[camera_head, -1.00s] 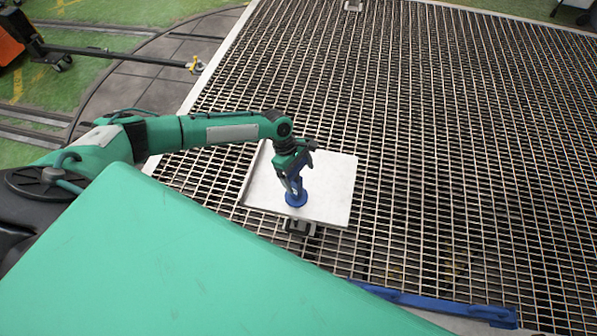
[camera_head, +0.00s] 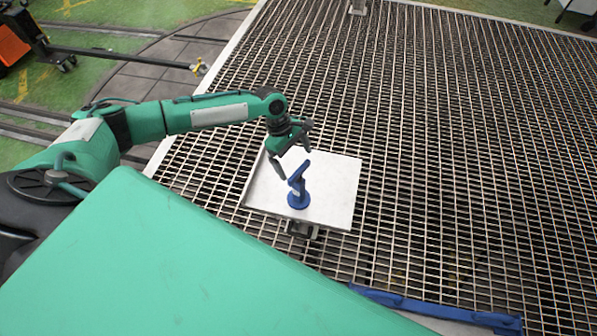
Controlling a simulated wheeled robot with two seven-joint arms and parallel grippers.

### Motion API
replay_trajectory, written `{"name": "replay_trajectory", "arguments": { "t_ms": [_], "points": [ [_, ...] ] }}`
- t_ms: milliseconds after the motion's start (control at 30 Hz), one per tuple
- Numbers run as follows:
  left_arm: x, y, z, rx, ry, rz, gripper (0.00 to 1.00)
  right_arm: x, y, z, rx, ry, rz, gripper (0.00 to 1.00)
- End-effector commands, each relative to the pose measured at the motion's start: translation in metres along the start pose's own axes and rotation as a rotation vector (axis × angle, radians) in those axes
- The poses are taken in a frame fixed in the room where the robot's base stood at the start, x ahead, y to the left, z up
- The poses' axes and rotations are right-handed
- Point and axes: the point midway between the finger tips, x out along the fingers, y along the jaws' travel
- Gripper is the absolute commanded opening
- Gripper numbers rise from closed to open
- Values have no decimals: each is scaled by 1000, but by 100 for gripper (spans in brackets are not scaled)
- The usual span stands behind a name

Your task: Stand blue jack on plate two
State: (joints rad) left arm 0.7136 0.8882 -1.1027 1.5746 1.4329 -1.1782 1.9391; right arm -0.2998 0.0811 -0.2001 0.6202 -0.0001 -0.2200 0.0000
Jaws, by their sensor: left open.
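The blue jack (camera_head: 298,197) stands upright on its round base on a pale square plate (camera_head: 333,192), left of the plate's middle and near its front edge. No number shows on the plate. My left gripper (camera_head: 294,162) is open and empty, just above and behind the jack, with its fingers spread apart. It looks clear of the jack, though one finger comes close to the jack's top in the picture. My right gripper is out of view.
A blue bar (camera_head: 430,308) lies at the front right. An orange machine (camera_head: 15,40) with a long tow bar (camera_head: 120,55) stands at the far left.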

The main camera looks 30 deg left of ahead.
Motion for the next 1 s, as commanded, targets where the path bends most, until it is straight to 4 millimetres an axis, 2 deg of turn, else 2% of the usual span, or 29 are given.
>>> {"name": "replay_trajectory", "arguments": {
  "t_ms": [133,333,867,1000],
  "points": [
    [-27,1,-1,0,2,3,100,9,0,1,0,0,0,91],
    [-48,0,0,-1,1,1,100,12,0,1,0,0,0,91],
    [-51,0,0,0,0,0,100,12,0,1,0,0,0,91],
    [-45,-3,6,33,-1,-4,100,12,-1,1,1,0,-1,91]
  ]
}}
